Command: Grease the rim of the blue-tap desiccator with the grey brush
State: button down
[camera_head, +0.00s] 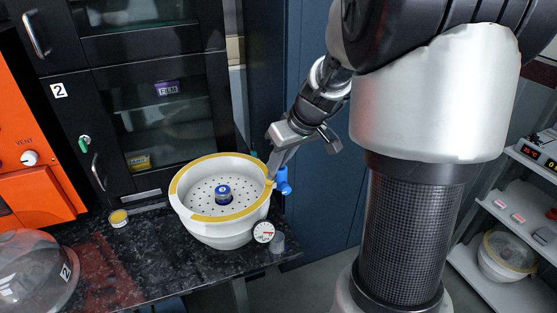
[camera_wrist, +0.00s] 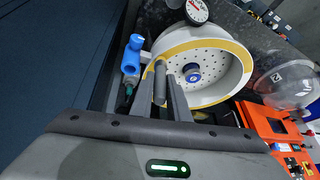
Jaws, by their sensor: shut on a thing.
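The blue-tap desiccator (camera_head: 222,230) is a white bowl on the dark bench, with a perforated plate inside. Its blue tap (camera_head: 282,181) sticks out on the right side and also shows in the wrist view (camera_wrist: 132,55). A yellow band covers most of the visible rim (camera_head: 222,156); near the gripper part of the rim is hidden. My gripper (camera_head: 274,165) is at the right side of the rim, beside the tap. It is shut on the grey brush (camera_wrist: 160,84), whose tip is at or very near the rim; contact cannot be told.
A small tin with yellow contents (camera_head: 119,218) stands left of the bowl. A clear dome lid (camera_head: 35,275) lies at front left. Black cabinet behind.

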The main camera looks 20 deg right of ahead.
dwell(0.3)
jog(key=shift+r+p, duration=2)
jog(key=shift+r, duration=1.5)
